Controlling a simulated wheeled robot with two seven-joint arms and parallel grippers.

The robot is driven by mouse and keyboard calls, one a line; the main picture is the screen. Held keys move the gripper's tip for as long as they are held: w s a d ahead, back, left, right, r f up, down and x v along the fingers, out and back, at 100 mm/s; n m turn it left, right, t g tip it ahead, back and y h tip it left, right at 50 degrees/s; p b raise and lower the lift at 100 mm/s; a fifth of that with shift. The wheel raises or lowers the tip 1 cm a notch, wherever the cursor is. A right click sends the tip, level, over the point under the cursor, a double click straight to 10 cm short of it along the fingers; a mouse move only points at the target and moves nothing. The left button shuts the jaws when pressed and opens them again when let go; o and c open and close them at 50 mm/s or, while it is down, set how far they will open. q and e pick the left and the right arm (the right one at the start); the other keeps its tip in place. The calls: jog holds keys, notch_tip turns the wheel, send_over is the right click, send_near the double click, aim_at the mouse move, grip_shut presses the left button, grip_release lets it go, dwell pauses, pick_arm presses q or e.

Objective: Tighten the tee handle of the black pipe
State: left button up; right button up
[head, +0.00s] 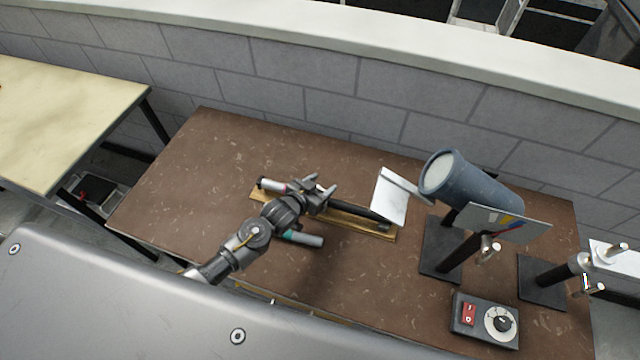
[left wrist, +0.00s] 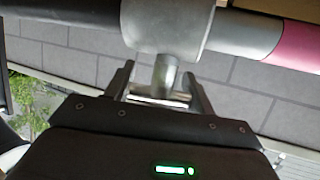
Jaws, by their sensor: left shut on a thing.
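The black pipe (head: 350,212) lies along a narrow wooden board on the brown table, with a light, pink-banded section (head: 274,185) at its left end. My left gripper (head: 321,188) is at the pipe's middle. In the left wrist view, the pipe's grey collar (left wrist: 165,28) crosses the top, with black pipe (left wrist: 75,27) to the left and pink to the right. The metal tee handle (left wrist: 166,76) sticks out from the collar. Its stem and crossbar are between the two fingers of my left gripper, which is shut on it. My right gripper is not in view.
A white panel (head: 390,197) stands close to the right of my gripper, by a large blue-grey cylinder (head: 470,185). A grey-teal tube (head: 304,239) lies in front of the board. A switch box (head: 485,320) sits front right. The table's left part is clear.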

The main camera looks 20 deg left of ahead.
pick_arm(q)
jog(key=m+g+h, duration=0.1)
jog(key=m+h, duration=0.1)
jog(key=shift+f+m+g+h+b, duration=0.1)
jog(key=shift+m+g+h+b, duration=0.2)
jog(key=shift+m+h+b, duration=0.1)
jog(key=m+g+h+b, duration=0.1)
jog(key=m+g+h, duration=0.1)
jog(key=shift+s+d+f+m+b, duration=0.1)
jog(key=shift+d+m+b, duration=0.1)
jog(key=shift+m+b, duration=0.2)
jog(key=m+g+h+b, duration=0.1)
jog(key=m+g+b, duration=0.1)
jog(key=b, duration=0.1)
jog(key=m+g+h+b, duration=0.1)
jog(key=m+g+b, duration=0.1)
jog(key=g+b, duration=0.1)
jog(key=s+m+g+h+b, duration=0.1)
jog(key=m+g+b, duration=0.1)
jog(key=m+b, duration=0.1)
jog(key=shift+d+f+h+b, duration=0.1)
jog(key=shift+d+h+b, duration=0.2)
jog(key=shift+b, duration=0.2)
jog(key=shift+s+r+m+g+b, duration=0.15)
jog(key=shift+r+m+g+b, duration=0.1)
jog(key=shift+m+g+b, duration=0.55)
jog(key=o, duration=1)
